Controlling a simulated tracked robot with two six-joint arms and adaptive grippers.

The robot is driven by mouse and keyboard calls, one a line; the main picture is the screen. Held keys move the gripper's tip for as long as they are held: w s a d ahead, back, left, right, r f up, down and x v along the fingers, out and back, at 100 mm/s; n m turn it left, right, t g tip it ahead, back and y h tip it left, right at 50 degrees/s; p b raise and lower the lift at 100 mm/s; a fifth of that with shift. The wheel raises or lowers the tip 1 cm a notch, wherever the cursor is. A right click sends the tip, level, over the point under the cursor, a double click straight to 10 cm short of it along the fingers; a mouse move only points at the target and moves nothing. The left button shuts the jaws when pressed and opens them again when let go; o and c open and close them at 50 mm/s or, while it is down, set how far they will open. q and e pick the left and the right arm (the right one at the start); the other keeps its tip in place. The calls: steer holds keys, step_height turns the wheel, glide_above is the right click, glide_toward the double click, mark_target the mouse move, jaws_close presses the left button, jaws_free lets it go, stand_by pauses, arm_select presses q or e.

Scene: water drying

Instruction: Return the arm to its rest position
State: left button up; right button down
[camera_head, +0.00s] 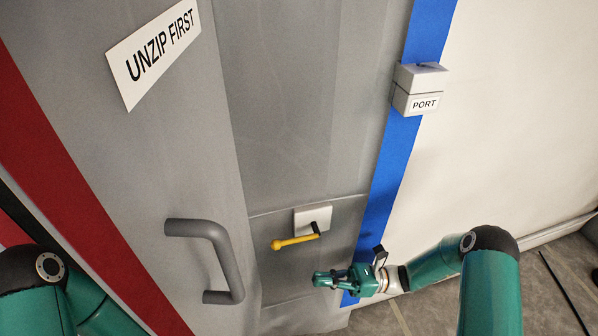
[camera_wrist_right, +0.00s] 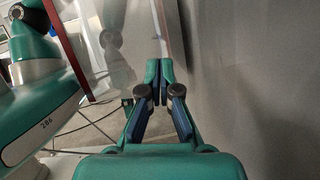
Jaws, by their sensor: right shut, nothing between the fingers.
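My right arm comes in from the right in the head view. Its gripper (camera_head: 326,279) is shut and empty, in front of the lower grey panel, just below and right of the yellow-handled lever (camera_head: 293,241). In the right wrist view the two fingertips of the right gripper (camera_wrist_right: 159,72) are together with nothing between them. Part of my left arm shows at the lower left of the head view; its gripper is out of the frame.
A grey bar handle (camera_head: 222,260) stands out from the door at left. A white box marked PORT (camera_head: 418,90) sits on the blue strip (camera_head: 393,165). A sign reading UNZIP FIRST (camera_head: 155,52) is at upper left. A grey wall (camera_wrist_right: 250,80) is close at right in the wrist view.

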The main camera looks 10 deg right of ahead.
steer(key=s+a+f+n+g+h, duration=0.2)
steer(key=s+f+n+g+h, duration=0.15)
steer(key=s+f, duration=0.25)
steer(key=s+a+f+n+g+h, duration=0.2)
steer(key=s+a+f+n+h, duration=0.1)
steer(key=s+f+h, duration=0.25)
steer(key=s+d+f+n+t+h, duration=0.1)
steer(key=s+d+f+n+h, duration=0.4)
steer(key=s+f+n+h, duration=0.15)
steer(key=w+r+n+t+h+p, duration=0.1)
steer(key=w+r+n+t+p, duration=0.1)
steer(key=r+p, duration=0.9)
steer(key=w+r+n+t+p, duration=0.1)
steer(key=r+n+t+p, duration=0.1)
steer(key=r+p, duration=0.8)
steer(key=shift+w+r+n+h+p, duration=0.35)
steer(key=shift+w+r+n, duration=0.05)
steer(key=shift+r+n, duration=0.45)
